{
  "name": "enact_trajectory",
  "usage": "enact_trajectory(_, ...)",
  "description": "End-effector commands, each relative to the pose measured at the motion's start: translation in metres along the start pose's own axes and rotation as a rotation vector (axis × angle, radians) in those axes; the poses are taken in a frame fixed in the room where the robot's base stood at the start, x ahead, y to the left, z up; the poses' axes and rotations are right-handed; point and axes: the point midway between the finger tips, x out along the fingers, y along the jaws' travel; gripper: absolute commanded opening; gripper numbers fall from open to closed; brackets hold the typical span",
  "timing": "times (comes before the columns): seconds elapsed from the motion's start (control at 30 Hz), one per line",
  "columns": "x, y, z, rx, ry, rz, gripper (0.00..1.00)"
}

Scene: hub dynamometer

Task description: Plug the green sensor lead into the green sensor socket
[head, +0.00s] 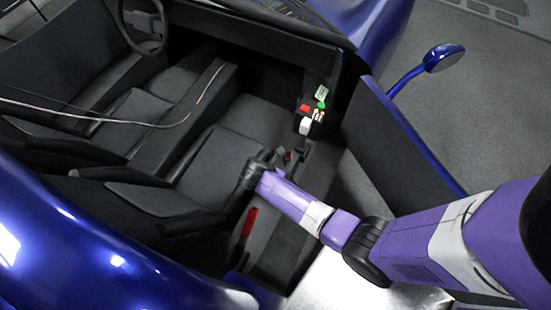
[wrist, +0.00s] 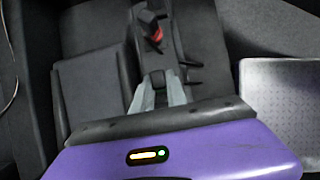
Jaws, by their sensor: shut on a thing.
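My gripper (head: 280,160) is low inside the car, beside the front seat and near the open door. In the wrist view my gripper (wrist: 159,88) has its two grey fingers closed around a dark thing (wrist: 157,78). I cannot make out its colour or whether it is the green lead. A small bright green part (head: 321,104) sits on the cluster ahead, beyond my gripper. A pale green-white panel (head: 322,92) is just above it. I cannot tell which part is the green socket. No green lead can be made out.
A red part (head: 305,107) and a white block (head: 305,126) belong to the same cluster. A red-and-black part (wrist: 156,34) lies ahead of the fingers. The seat (head: 215,170) is on the left, a red lever (head: 250,222) nearer, and the open door (head: 400,140) on the right.

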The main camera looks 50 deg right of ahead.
Motion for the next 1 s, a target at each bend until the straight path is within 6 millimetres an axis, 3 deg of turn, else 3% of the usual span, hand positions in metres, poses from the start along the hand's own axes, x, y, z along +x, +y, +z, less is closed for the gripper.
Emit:
enact_trajectory(0.77, 0.012, 0.000, -0.006, 0.001, 0.000, 0.000, 0.00)
enact_trajectory(0.8, 0.012, 0.000, -0.006, 0.001, 0.000, 0.000, 0.23)
enact_trajectory(0.9, 0.012, 0.000, -0.006, 0.000, 0.000, 0.000, 0.43)
enact_trajectory(1.0, 0.012, 0.000, -0.006, 0.000, 0.000, 0.000, 0.43)
